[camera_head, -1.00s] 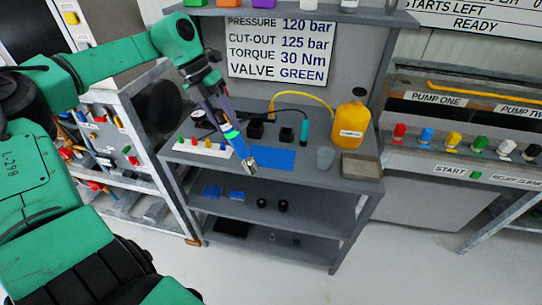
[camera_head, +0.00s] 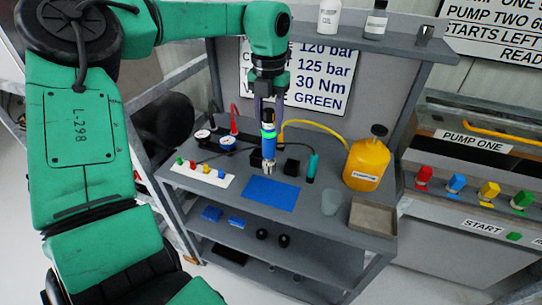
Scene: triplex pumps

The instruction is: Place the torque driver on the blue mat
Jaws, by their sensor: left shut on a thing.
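My left gripper (camera_head: 267,110) is shut on the torque driver (camera_head: 268,147), which has a blue body with a bright green band and a metal tip. The driver hangs upright, tip down, just behind the back edge of the blue mat (camera_head: 270,193) in the picture. I cannot tell how far its tip is above the bench. The blue mat lies flat and bare on the grey bench. My right gripper is out of view.
A white strip with coloured knobs (camera_head: 203,174) lies left of the mat. Black blocks (camera_head: 292,167) and a teal cylinder (camera_head: 313,166) stand behind it. A clear cup (camera_head: 331,202), yellow jug (camera_head: 366,164) and shallow tray (camera_head: 373,217) are at right. Gauges (camera_head: 227,143) lie back left.

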